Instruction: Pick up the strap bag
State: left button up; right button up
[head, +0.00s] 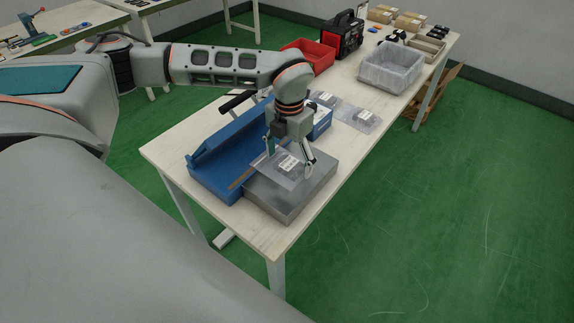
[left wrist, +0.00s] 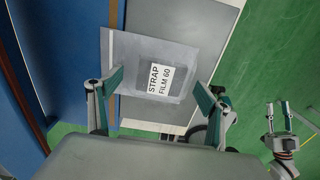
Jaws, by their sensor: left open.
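The strap bag (head: 278,172) is a flat, see-through grey bag with a white label. It lies over a grey metal plate (head: 312,189) beside a blue tray. In the left wrist view the bag (left wrist: 120,55) shows its label, "STRAP FILM 60". My left gripper (head: 289,160) is above the bag, pointing down; its open fingers (left wrist: 161,87) flank the bag's near part, with no visible grip. Whether the fingertips touch the bag is unclear. My right gripper (left wrist: 278,107) shows small at the right of the left wrist view, fingers apart, away from the bag.
The blue tray (head: 208,181) stands left of the plate on the white table (head: 164,150). Similar bags (head: 358,118) lie farther back. Beyond are a red bin (head: 318,57), a black device (head: 343,36) and a clear grey bin (head: 388,76). The green floor is clear at right.

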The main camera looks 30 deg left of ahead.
pick_arm(q)
jog(key=shift+f, duration=0.25)
jog(key=c, duration=1.3)
jog(key=shift+o, duration=0.2)
jog(key=shift+r, duration=0.15)
